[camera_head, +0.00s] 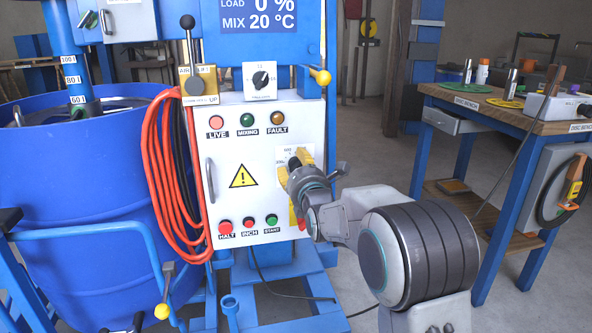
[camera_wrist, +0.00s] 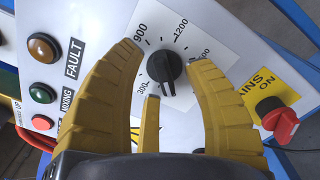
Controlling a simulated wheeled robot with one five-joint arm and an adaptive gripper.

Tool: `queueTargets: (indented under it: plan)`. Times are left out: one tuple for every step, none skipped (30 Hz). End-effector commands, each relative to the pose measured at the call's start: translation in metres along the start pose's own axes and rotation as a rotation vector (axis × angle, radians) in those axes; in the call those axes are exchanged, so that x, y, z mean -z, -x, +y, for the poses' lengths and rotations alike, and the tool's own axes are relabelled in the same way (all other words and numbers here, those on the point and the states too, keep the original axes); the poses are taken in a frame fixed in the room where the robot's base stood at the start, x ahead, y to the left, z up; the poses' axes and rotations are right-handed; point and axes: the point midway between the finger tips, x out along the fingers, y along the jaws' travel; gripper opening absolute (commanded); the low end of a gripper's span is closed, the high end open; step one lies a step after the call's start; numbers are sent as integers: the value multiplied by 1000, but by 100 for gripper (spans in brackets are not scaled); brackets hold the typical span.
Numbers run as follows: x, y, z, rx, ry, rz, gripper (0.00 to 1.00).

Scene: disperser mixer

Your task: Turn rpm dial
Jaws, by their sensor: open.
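The rpm dial (camera_wrist: 166,67) is a black round knob on a white scale plate with the legible numbers 300, 900 and 1200, on the front panel. In the wrist view my gripper (camera_wrist: 162,58) is open, its yellow fingers standing on the left and right of the dial with gaps on both sides. A third yellow finger tip shows just below the dial. In the head view my gripper (camera_head: 290,168) is at the right part of the white panel (camera_head: 227,165), covering most of the dial's plate (camera_head: 307,152).
A red mains switch (camera_wrist: 283,124) on a yellow plate sits right of the dial in the wrist view. Fault and mixing lamps (camera_wrist: 43,93) are at the left. The halt button (camera_head: 225,227) and other push buttons line the panel's bottom. A workbench (camera_head: 515,118) stands at the right.

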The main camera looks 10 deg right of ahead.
Motion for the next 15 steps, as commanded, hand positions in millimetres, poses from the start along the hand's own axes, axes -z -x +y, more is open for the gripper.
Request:
queueTargets:
  plan:
    - [0,-2,0,0,0,0,46]
    - [0,-3,0,1,0,1,46]
    - [1,-4,-1,1,0,1,46]
    - [1,-5,-1,1,0,1,46]
    - [1,-5,-1,1,0,1,46]
    - [1,-6,-1,1,0,1,46]
    - [0,-6,-1,1,0,1,46]
    - [0,-6,0,1,0,1,46]
    - [0,-6,0,1,0,1,46]
    - [0,-6,0,1,0,1,46]
    - [0,-6,0,1,0,1,46]
    - [0,-6,0,1,0,1,46]
    - [0,-6,0,1,0,1,46]
    - [0,-6,0,1,0,1,46]
    - [0,-6,0,1,0,1,48]
